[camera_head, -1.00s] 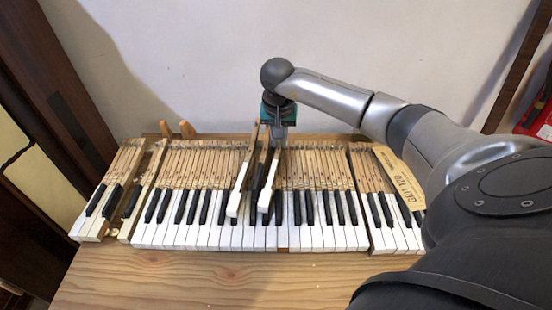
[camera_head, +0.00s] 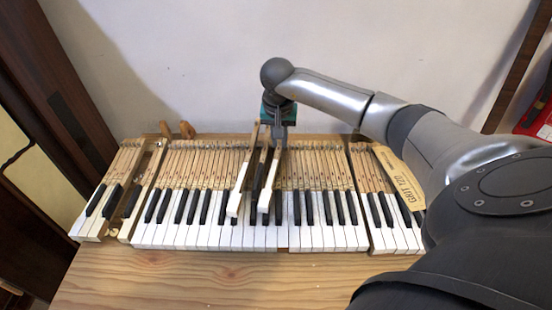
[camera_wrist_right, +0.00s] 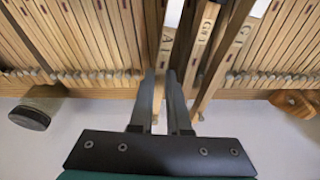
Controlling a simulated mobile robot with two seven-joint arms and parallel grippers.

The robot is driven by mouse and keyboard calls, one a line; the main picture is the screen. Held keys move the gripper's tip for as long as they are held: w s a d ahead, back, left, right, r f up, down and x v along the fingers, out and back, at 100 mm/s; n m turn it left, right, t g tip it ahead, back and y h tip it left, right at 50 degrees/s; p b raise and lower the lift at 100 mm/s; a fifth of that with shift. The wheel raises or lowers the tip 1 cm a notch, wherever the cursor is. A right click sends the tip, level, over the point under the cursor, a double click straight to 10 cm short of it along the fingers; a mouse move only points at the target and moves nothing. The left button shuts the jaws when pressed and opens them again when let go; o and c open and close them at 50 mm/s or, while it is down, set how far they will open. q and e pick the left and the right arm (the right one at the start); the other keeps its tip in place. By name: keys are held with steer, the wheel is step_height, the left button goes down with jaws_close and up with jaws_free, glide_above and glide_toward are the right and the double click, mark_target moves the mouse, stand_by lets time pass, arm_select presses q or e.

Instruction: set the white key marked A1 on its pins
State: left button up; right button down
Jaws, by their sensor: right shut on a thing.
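The white key A1 (camera_head: 267,184) stands raised above the keyboard, tilted, right of centre in the head view. Its wooden shank, marked A1, shows in the right wrist view (camera_wrist_right: 166,42). My right gripper (camera_head: 279,140) is shut on the back part of this shank, its fingers pointing down. In the right wrist view its fingertips (camera_wrist_right: 168,76) sit on either side of the wood. The pins under the key are hidden. My left gripper is not in view.
Another raised white key, marked G1 (camera_head: 235,200), stands to the left, with the black key G#1 (camera_wrist_right: 204,24) between. Neighbouring keys crowd both sides. A sanding block marked GRIT 120 (camera_head: 398,176) lies on the right keys. The table front (camera_head: 200,275) is mostly clear.

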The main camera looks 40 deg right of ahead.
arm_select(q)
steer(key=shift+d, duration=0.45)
arm_select(e)
steer(key=shift+r+p, duration=0.85)
steer(key=shift+r, duration=0.2)
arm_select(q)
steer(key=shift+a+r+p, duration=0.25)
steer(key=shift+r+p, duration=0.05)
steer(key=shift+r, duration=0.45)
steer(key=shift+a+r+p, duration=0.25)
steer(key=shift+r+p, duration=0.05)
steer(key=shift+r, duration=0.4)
arm_select(e)
steer(key=shift+r, duration=0.75)
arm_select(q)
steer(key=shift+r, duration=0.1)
arm_select(e)
steer(key=shift+r, duration=0.1)
step_height(320, 180, up, 4)
steer(key=p, duration=0.3)
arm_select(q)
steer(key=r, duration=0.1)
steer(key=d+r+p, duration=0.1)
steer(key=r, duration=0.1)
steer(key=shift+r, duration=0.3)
arm_select(e)
steer(key=shift+r, duration=0.35)
